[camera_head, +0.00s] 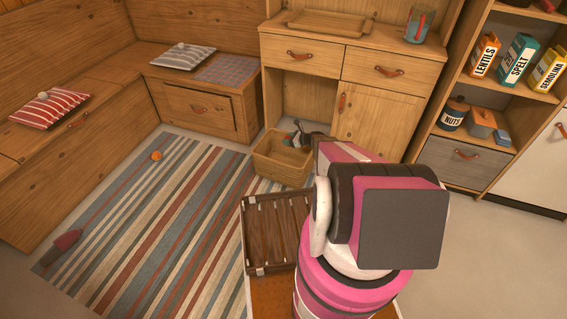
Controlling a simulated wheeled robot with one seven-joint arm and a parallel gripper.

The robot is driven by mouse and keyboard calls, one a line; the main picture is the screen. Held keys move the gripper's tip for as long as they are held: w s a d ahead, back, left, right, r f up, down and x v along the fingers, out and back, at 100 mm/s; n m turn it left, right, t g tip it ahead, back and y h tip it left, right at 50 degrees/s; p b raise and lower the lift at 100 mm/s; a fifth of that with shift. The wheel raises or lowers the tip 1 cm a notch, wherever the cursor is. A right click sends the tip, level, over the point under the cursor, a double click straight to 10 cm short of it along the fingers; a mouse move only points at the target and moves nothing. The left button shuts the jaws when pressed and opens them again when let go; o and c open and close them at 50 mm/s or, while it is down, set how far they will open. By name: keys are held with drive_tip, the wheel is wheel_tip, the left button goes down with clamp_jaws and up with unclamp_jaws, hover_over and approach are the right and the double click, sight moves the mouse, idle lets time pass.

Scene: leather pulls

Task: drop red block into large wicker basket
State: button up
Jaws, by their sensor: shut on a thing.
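The large wicker basket (274,172) stands on the floor at the end of the striped rug, in front of the wooden cabinet. My gripper (297,139) is over the basket's opening, near its back right side. It is small in this view and partly hidden by my pink arm. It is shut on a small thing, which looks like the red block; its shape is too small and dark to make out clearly. I see no other red block on the floor or rug.
An orange ball (156,156) and a dull red thing (66,241) lie on the striped rug (150,225). The cabinet (376,112) stands close behind the basket, with shelves (490,102) at right.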

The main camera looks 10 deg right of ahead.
drive_tip(key=shift+f, duration=2.15)
drive_tip(key=o, duration=1.2)
drive_tip(key=shift+o, duration=0.2)
drive_tip(key=v, duration=1)
drive_tip(key=shift+s+d, duration=0.25)
drive_tip(key=shift+d, duration=0.1)
